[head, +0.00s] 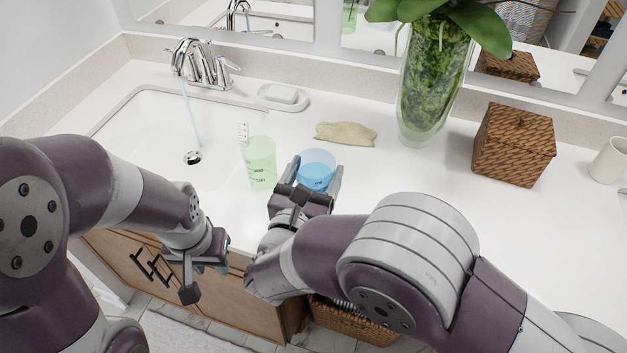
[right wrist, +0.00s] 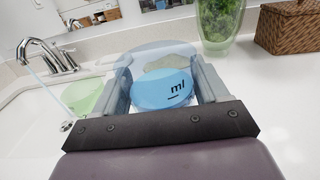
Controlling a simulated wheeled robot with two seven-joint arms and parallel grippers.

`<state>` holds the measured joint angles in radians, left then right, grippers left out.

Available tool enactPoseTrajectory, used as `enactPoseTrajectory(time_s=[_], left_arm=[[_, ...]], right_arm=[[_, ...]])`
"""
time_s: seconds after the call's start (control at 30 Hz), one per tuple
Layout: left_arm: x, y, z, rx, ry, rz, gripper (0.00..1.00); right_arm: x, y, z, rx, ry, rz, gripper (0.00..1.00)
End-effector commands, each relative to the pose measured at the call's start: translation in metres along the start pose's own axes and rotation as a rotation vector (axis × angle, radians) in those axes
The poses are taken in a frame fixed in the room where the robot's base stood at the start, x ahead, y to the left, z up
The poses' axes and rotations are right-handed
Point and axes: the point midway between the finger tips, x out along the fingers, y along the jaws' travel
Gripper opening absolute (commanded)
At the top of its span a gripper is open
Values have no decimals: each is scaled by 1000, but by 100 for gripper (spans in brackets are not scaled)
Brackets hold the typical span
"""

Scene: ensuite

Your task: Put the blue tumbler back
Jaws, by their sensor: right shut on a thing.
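The blue tumbler (head: 317,166) is a translucent blue cup at the counter's front middle, beside the green tumbler (head: 260,163). My right gripper (head: 316,175) is shut on the blue tumbler, with one finger on each side. In the right wrist view the blue tumbler (right wrist: 162,90) sits between the fingers, with dark "ml" print on its wall. It looks upright; I cannot tell whether its base touches the counter. My left gripper (head: 204,275) hangs in front of the cabinet, low and left, apart from the counter objects, with its fingers apart and empty.
The sink basin (head: 150,130) is at left, with water running from the chrome faucet (head: 200,62). Behind are a soap dish (head: 284,97), a beige sponge-like piece (head: 346,133) and a plant vase (head: 428,90). A woven box (head: 513,145) and white cup (head: 609,160) stand at right.

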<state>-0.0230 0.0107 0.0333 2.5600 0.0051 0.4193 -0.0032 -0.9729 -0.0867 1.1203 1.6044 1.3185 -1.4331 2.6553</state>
Motion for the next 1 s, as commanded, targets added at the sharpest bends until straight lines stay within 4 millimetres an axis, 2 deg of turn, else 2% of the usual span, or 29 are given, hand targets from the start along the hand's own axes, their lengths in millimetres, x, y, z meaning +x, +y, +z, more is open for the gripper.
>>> enactPoseTrajectory(time_s=[0.1, 0.2, 0.5, 0.93, 0.97, 1.0], left_arm=[[-2, 0, 0, 0, 0, 0, 35], [-2, 0, 0, 0, 0, 0, 35], [-6, 0, -1, 0, 0, 0, 35], [1, 0, 0, 0, 0, 0, 35], [0, 0, 0, 0, 0, 0, 35], [-1, 0, 0, 0, 0, 0, 35]], right_arm=[[18, 7, -10, 0, -1, -3, 43], [24, 10, -16, 1, -1, -1, 43], [26, 11, -55, 0, -1, 0, 43], [25, 11, -60, 2, -1, 0, 43], [25, 11, -60, 1, 0, 0, 80], [25, 11, -59, 1, 0, 0, 93]])
